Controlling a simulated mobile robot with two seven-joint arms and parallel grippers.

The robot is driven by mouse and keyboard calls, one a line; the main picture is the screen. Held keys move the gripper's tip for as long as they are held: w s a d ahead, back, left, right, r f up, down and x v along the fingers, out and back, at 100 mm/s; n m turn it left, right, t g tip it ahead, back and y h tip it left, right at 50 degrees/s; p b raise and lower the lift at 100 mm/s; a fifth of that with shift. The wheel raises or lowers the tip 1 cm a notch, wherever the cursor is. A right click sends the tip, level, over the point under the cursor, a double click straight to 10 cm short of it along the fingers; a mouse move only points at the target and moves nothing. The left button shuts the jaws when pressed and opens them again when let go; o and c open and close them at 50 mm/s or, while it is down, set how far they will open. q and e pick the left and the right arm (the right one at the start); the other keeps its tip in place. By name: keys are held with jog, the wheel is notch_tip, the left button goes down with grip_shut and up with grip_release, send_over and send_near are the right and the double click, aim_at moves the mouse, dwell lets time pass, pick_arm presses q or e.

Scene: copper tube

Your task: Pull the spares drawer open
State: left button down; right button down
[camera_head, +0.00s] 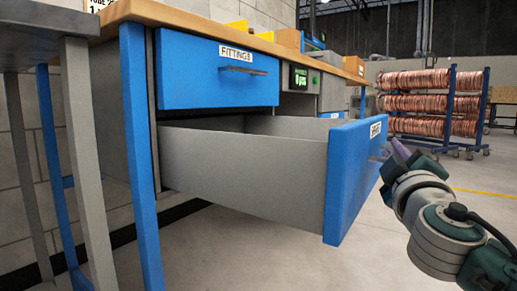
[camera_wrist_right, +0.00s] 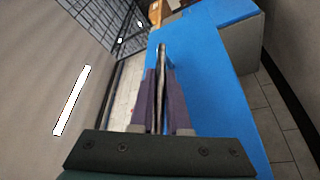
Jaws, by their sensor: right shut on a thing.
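The spares drawer (camera_head: 352,180) is the lower drawer of the workbench and stands pulled far out. Its blue front faces right and carries a small white label that I see at a steep angle. Its grey side wall (camera_head: 240,170) shows along its length. My right gripper (camera_head: 397,152) is at the outer face of the drawer front, shut on the drawer's handle. In the right wrist view, the purple fingers close on the thin handle (camera_wrist_right: 162,57) beside the blue front (camera_wrist_right: 205,95). My left gripper is out of view.
The blue fittings drawer (camera_head: 215,75) above is closed. The wooden bench top (camera_head: 190,18) holds yellow bins and other items. A grey table leg (camera_head: 85,150) stands at the left. A rack of copper coils (camera_head: 430,100) stands farther back. The floor in front of the bench is clear.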

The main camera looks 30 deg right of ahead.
jog(key=c, duration=0.9)
grip_release()
jog(key=shift+s+a, duration=0.1)
jog(key=shift+a, duration=0.05)
jog(key=v, duration=0.9)
jog(key=shift+s+a+f, duration=0.1)
jog(key=shift+s+a, duration=0.05)
jog(key=shift+a, duration=0.05)
